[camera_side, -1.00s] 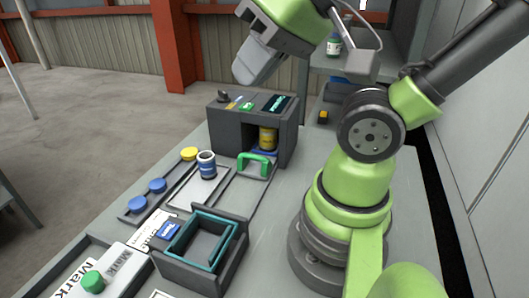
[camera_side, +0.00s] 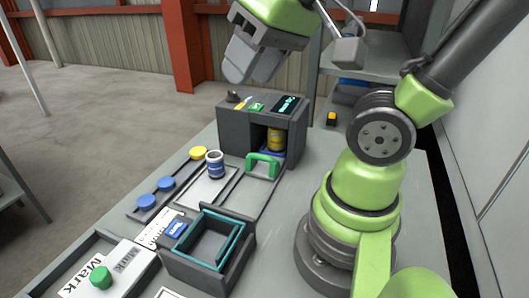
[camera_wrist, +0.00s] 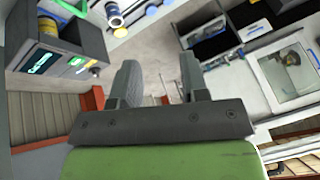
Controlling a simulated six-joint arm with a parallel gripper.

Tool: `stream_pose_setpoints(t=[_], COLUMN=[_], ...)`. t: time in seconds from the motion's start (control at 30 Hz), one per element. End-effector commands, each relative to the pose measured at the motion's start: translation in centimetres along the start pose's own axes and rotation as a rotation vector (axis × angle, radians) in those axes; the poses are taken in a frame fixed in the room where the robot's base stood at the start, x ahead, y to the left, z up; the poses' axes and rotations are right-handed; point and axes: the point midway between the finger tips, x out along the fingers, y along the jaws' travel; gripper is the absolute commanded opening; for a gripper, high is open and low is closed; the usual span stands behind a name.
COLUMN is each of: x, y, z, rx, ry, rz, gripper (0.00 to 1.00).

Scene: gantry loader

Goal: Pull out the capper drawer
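The capper (camera_side: 235,140) is a dark grey box with a small display and coloured buttons on top, at the back of the bench. A yellow jar (camera_side: 276,138) stands inside its open bay, above something blue. The green drawer handle (camera_side: 263,160) stands at the front of the bay; how far the drawer is out is hard to tell. My gripper (camera_side: 243,65) hangs high above and behind the capper, apart from the handle. In the wrist view my gripper (camera_wrist: 162,78) has its two fingers apart with nothing between them. The handle (camera_wrist: 70,8) shows at the upper left there.
A blue-and-white jar (camera_side: 215,165) stands left of the handle, with yellow and blue caps (camera_side: 165,184) beyond it. A teal-rimmed tray (camera_side: 208,242) sits in front, with a white block (camera_side: 112,264) bearing a green knob beside it. Bench between capper and tray has some free room.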

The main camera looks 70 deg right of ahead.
Motion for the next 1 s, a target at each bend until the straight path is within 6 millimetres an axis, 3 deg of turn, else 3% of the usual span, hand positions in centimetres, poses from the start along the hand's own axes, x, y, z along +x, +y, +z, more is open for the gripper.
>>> stream_pose_setpoints(t=[0.2,0.43,0.7,1.0], x=[4.1,9.9,16.3,18.7], y=[2.9,7.7,13.8,16.2], z=[-4.3,-7.0,-7.0,-5.8], rx=[-0.081,-0.171,-0.256,-0.283], ry=[-0.225,-0.487,-0.758,-0.847], rz=[0.190,0.340,0.435,0.455], gripper=[0.41,0.41,0.41,0.41])
